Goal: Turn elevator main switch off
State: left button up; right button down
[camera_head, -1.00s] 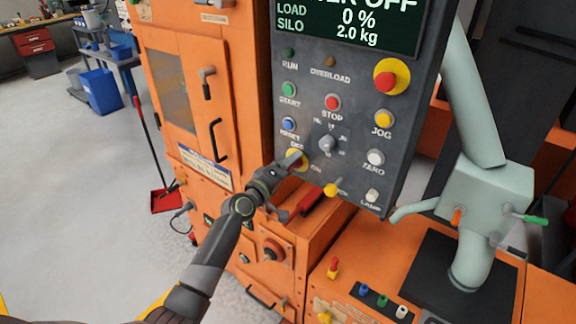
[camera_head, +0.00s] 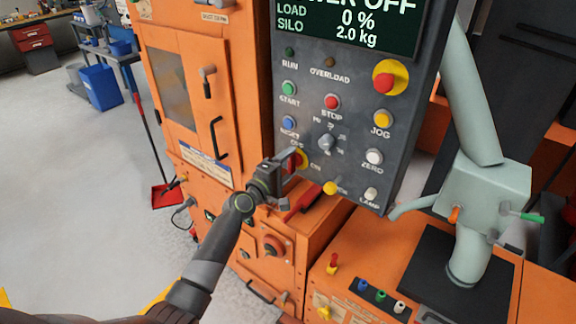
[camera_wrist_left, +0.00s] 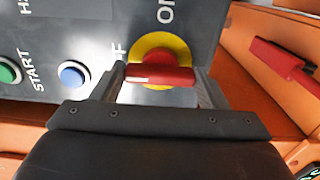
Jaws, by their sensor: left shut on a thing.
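The main switch is a red rotary handle (camera_wrist_left: 160,73) on a yellow round plate (camera_wrist_left: 160,46), low on the left of the grey control panel (camera_head: 352,100). ON and OFF labels stand beside it. In the left wrist view my left gripper (camera_wrist_left: 160,78) has one finger at each end of the red handle, shut on it. In the head view my left gripper (camera_head: 292,160) covers part of the switch and the yellow plate (camera_head: 303,158) shows behind it. The panel's display reads POWER OFF, partly cut off at the top. My right gripper is not in view.
Push buttons and a selector knob (camera_head: 326,142) surround the switch. A red-handled lever (camera_head: 304,201) lies just below. The orange cabinet (camera_head: 185,90) stands at left. A pale pipe machine (camera_head: 487,195) stands at right. Open floor (camera_head: 90,200) lies at the far left.

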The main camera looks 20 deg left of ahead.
pick_arm(q)
jog(key=o, duration=1)
jog(key=shift+s, duration=0.15)
jog(key=v, duration=1.7)
jog(key=shift+b, duration=0.45)
jog(key=shift+a, duration=0.1)
